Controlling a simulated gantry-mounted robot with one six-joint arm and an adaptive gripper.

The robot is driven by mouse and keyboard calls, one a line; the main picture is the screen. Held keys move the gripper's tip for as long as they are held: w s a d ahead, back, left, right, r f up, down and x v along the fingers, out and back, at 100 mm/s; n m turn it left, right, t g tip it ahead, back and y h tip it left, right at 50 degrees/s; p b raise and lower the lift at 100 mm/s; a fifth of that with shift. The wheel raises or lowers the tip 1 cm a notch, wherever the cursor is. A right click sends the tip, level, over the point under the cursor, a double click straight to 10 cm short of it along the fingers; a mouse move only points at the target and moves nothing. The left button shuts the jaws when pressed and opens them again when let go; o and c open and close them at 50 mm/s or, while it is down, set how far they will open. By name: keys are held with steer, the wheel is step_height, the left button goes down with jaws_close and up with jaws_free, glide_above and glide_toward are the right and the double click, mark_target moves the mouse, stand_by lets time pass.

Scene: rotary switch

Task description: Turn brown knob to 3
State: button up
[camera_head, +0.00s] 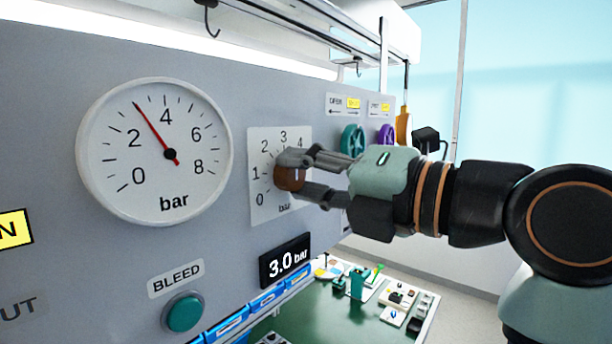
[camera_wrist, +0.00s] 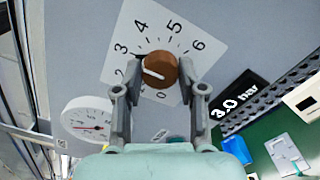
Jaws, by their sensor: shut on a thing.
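The brown knob (camera_head: 290,179) sits on a white dial plate (camera_head: 262,205) numbered from 0 upward on the grey panel. In the wrist view the brown knob (camera_wrist: 159,69) shows a white pointer line aimed left, on the side of the 2 and 3; the exact mark is hard to tell. My gripper (camera_head: 298,175) is shut on the knob, one finger above and one below in the head view. In the wrist view my gripper (camera_wrist: 160,74) has a finger at each side of it. The display (camera_head: 286,262) reads 3.0 bar.
A round gauge (camera_head: 150,185) has its red needle between 2 and 4. A green BLEED button (camera_head: 184,313) is below it. Teal (camera_head: 352,140) and purple (camera_head: 386,135) handwheels stand behind my gripper. A green table (camera_head: 325,318) with small parts lies below.

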steer(key=shift+s, duration=0.1)
steer(key=o, duration=1.1)
steer(key=shift+o, duration=0.2)
steer(key=v, duration=1.2)
